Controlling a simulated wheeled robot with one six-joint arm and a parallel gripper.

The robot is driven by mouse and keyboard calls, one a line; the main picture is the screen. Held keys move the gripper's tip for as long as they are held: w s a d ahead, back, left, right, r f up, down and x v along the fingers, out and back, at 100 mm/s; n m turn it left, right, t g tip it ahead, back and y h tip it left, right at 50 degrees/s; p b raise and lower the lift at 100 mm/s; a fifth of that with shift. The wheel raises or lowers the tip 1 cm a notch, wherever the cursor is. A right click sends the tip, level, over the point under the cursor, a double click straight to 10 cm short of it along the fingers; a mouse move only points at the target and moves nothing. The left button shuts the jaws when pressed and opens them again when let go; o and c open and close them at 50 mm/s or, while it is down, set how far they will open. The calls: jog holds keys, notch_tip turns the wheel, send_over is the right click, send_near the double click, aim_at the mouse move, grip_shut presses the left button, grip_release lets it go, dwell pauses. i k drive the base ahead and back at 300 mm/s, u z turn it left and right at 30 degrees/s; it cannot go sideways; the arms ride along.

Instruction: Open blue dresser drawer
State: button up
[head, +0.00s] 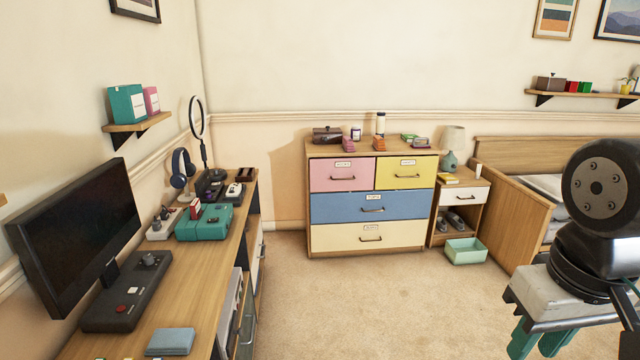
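The dresser (308,215) stands against the back wall with a wooden top and coloured drawer fronts. Its wide blue drawer (340,208) is in the middle row and looks shut, flush with the front. A dark bar handle (373,210) is at the centre of the blue front, below a small white label (373,198). A pink drawer (330,172) and a yellow drawer (400,170) are above it, and a cream drawer (335,240) is below; all look shut.
The carpet (350,300) before the dresser is clear. A wooden desk (205,265) with a monitor (75,235) runs along the left. A nightstand (465,210), a green open bin (466,250) and a bed (515,210) stand to the dresser's right.

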aim_at(395, 204)
jog(key=u, duration=0.05)
jog(key=i, duration=3.6)
jog(key=z, duration=0.05)
